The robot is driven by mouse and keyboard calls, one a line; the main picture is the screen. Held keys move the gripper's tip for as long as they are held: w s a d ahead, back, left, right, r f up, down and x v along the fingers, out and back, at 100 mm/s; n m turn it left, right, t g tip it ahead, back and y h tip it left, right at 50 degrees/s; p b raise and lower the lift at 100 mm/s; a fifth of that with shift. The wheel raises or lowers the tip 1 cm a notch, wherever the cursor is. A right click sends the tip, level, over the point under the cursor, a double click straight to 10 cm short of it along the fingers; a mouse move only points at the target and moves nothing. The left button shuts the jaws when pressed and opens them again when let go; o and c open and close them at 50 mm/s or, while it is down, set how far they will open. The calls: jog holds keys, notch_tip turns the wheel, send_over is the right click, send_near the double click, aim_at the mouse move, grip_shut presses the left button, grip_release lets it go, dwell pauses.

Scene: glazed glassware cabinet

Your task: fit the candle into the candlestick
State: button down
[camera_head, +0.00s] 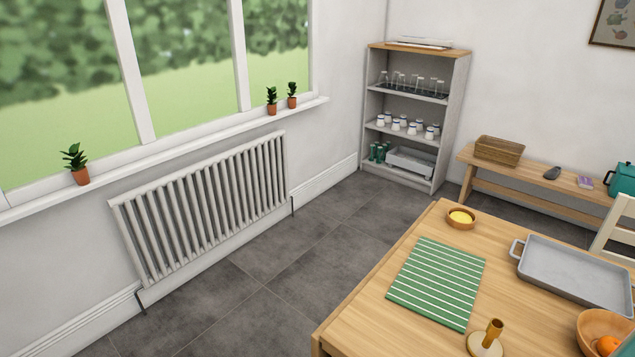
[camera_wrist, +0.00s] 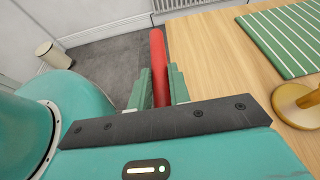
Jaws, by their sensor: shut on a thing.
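The red candle (camera_wrist: 158,48) shows in the wrist view, gripped between the two green fingers of my gripper (camera_wrist: 160,86). Its far part sticks out beyond the fingertips, over the floor just left of the table edge. The candlestick (camera_head: 492,335) stands upright on the table at the bottom of the head view, with a brass-coloured socket on a pale round base. It also shows at the right edge of the wrist view (camera_wrist: 289,101), partly cut off, right of my gripper and apart from the candle. My gripper is not seen in the head view.
The wooden table (camera_head: 380,310) bears a green striped mat (camera_head: 437,283), a small bowl with yellow contents (camera_head: 461,218), a grey tray (camera_head: 570,268) and a wooden bowl (camera_head: 590,325) holding orange fruit. A shelf of glassware (camera_head: 455,115) and a bench (camera_head: 540,178) stand behind.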

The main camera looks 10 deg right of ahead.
jog(key=w+a+f+n+g+y, duration=0.15)
jog(key=w+a, duration=0.35)
jog(key=w, duration=0.7)
jog(key=w+a+f+n+g+y, duration=0.15)
jog(key=w+a, duration=0.35)
jog(key=w, duration=0.7)
jog(key=w+r+x, duration=0.1)
jog(key=r+x, duration=0.1)
jog(key=x, duration=0.9)
jog(key=shift+w+a+h, duration=0.25)
jog(key=shift+a+h, duration=0.05)
